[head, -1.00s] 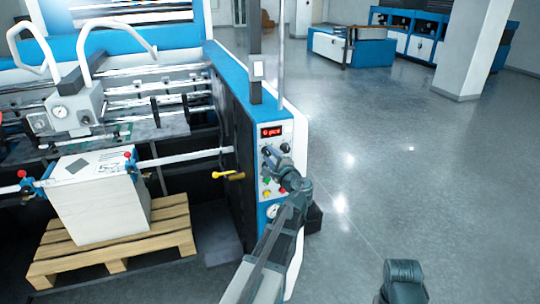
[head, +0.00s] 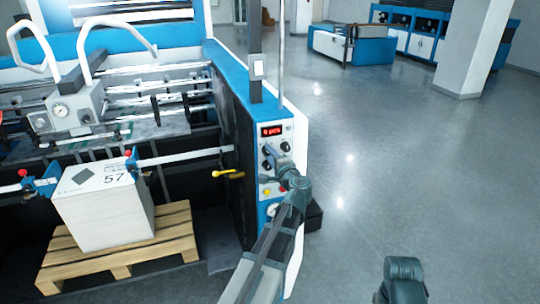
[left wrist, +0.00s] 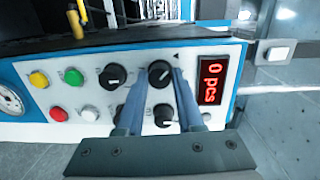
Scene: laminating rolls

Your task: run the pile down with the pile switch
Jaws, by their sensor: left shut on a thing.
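The pile (head: 103,215) is a tall white stack of sheets on a wooden pallet (head: 160,243), below the machine's feed head at the left. Its top shows a dark diamond and the number 57. My left gripper (head: 277,158) is at the control panel on the machine's end. In the left wrist view the two fingers of my left gripper (left wrist: 164,78) are shut on a black rotary switch (left wrist: 159,71) beside the red display (left wrist: 211,82), which reads 0 pcs. Whether this is the pile switch cannot be read.
The panel also has other black knobs (left wrist: 113,76) and yellow, green, red and white buttons (left wrist: 59,114). A yellow-handled crank (head: 229,174) sticks out left of the panel. The floor right of the machine (head: 390,180) is clear.

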